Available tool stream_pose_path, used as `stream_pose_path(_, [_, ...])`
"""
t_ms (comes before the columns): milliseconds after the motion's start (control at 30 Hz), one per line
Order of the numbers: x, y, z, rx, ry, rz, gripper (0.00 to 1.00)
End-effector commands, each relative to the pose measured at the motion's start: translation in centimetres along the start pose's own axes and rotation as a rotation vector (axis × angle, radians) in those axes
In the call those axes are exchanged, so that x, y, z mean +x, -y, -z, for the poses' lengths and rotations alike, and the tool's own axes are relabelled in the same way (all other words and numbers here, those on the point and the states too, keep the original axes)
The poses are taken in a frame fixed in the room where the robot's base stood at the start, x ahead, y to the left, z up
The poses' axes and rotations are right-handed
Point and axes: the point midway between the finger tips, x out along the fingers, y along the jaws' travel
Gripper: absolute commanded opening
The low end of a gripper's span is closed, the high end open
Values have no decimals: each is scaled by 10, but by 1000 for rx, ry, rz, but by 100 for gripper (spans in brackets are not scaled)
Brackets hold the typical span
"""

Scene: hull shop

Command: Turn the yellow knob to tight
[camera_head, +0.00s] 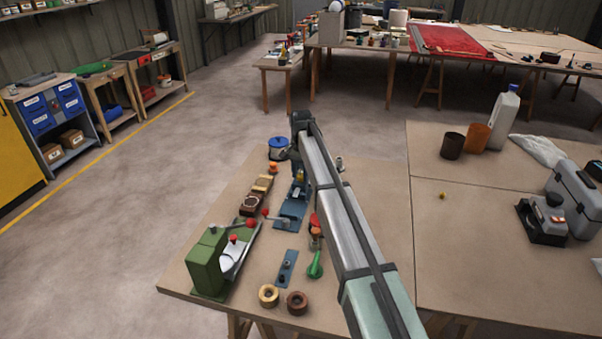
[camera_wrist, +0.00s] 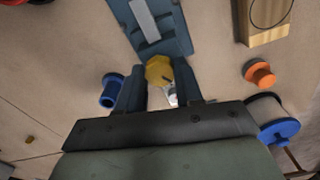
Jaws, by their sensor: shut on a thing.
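The yellow knob (camera_wrist: 159,69) shows in the wrist view at the end of a blue fixture (camera_wrist: 176,44). My gripper (camera_wrist: 160,82) is shut on the knob, with one dark finger on each side of it. A small metallic part shows between the fingers, just below the knob. In the head view, my gripper (camera_head: 298,176) is at the far end of the blue fixture (camera_head: 290,214) on the workbench. I cannot read any tight mark or how far the knob is turned.
In the wrist view, a blue cylindrical part (camera_wrist: 111,91) stands left of the gripper. An orange knob (camera_wrist: 258,75), a wooden block (camera_wrist: 264,22) and a blue-rimmed spool (camera_wrist: 279,130) are to the right. A green machine (camera_head: 208,263) stands at the bench's front left.

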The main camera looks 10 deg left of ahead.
Motion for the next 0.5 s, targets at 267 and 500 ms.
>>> stream_pose_path(267, [-1, 1, 2, 12, -4, 2, 5])
stream_pose_path(500, [-1, 1, 2, 11, -4, 2, 40])
